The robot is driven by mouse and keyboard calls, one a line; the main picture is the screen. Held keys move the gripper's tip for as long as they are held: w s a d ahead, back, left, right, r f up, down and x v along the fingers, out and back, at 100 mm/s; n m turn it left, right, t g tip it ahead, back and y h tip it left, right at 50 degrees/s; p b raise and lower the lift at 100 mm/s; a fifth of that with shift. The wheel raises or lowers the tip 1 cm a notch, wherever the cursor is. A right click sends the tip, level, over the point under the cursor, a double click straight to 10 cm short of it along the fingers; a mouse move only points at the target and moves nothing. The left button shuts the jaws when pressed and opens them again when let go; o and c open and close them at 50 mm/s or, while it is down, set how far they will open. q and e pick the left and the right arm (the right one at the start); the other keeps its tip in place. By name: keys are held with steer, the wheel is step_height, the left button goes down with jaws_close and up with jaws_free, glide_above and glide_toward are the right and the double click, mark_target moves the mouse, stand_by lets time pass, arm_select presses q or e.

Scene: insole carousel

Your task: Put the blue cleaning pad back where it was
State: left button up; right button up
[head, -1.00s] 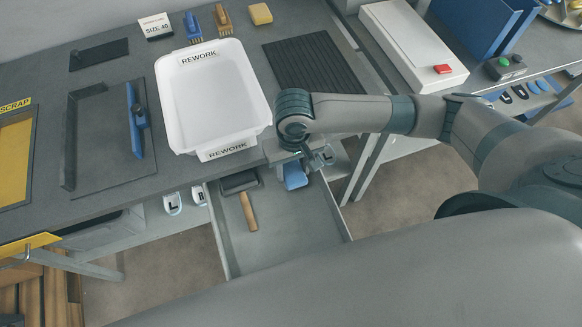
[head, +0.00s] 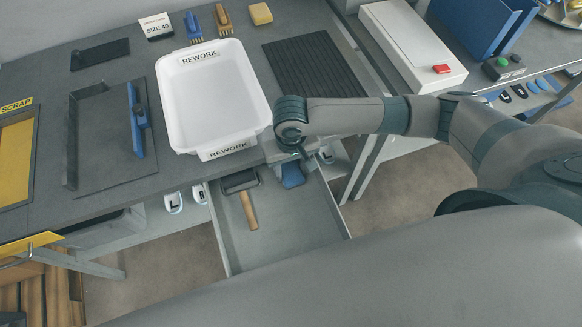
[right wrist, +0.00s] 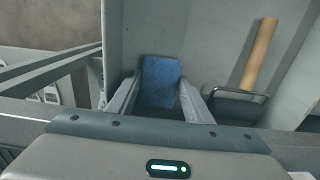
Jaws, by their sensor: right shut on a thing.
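The blue cleaning pad (head: 292,174) is at the back right of the open drawer (head: 290,222), close under the table edge, partly hidden by my right gripper (head: 299,160). In the right wrist view the pad (right wrist: 161,72) is between the two fingers of my right gripper (right wrist: 160,90), which is shut on it. The drawer floor is behind the pad; I cannot tell whether the pad touches it. My left gripper is out of view.
A roller with a wooden handle (head: 248,205) lies in the drawer left of the pad. A white REWORK tray (head: 213,150) stands on the table above. Two brushes (head: 194,27) and a yellow sponge (head: 261,14) are at the back. The drawer's front is clear.

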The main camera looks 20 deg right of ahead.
mark_target(290, 172)
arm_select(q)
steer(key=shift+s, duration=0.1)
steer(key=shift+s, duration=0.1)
arm_select(e)
steer(key=o, duration=0.9)
steer(key=shift+f, duration=0.1)
steer(key=shift+o, duration=0.2)
arm_select(q)
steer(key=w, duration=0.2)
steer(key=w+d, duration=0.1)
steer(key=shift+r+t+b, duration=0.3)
steer(key=shift+b, duration=0.05)
arm_select(e)
step_height(290, 172, up, 12)
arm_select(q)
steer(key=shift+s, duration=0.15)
